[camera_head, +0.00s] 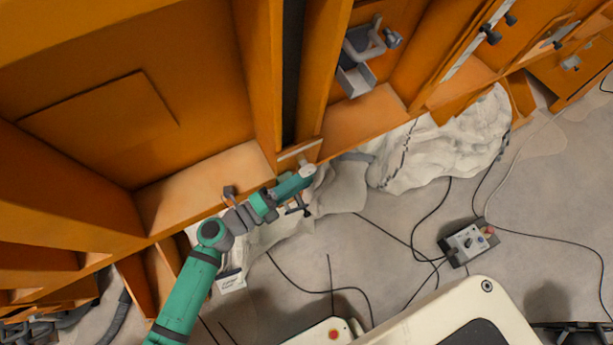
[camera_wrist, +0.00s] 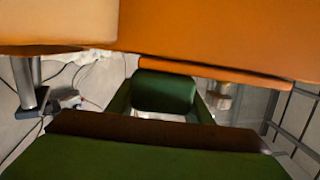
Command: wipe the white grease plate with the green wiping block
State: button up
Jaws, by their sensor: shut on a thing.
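The green wiping block (camera_wrist: 165,92) appears in the wrist view as a dark green rounded block between the two fingers of my gripper (camera_head: 301,203). My gripper is shut on it. In the head view the block cannot be picked out at the small dark end of my arm. A pale narrow plate (camera_head: 299,149) lies on the orange frame's front edge, just above my wrist in the picture; it looks like the white grease plate, seen at a slant. My gripper appears apart from it. In the wrist view the plate cannot be made out clearly.
Orange framework (camera_head: 200,190) with deep compartments fills the upper left. A grey clamp-like fitting (camera_head: 365,55) stands in one bay. A small grey bracket (camera_head: 229,193) sits on the ledge by my arm. Below are white lumpy material (camera_head: 445,150), cables and a control box (camera_head: 467,243).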

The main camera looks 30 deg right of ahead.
jog(key=s+f, duration=0.1)
jog(key=s, duration=0.5)
jog(key=shift+d, duration=0.15)
dwell(0.3)
jog(key=s, duration=0.2)
jog(key=shift+s+f, duration=0.3)
jog(key=shift+s, duration=0.1)
jog(key=shift+d, duration=0.1)
dwell(0.7)
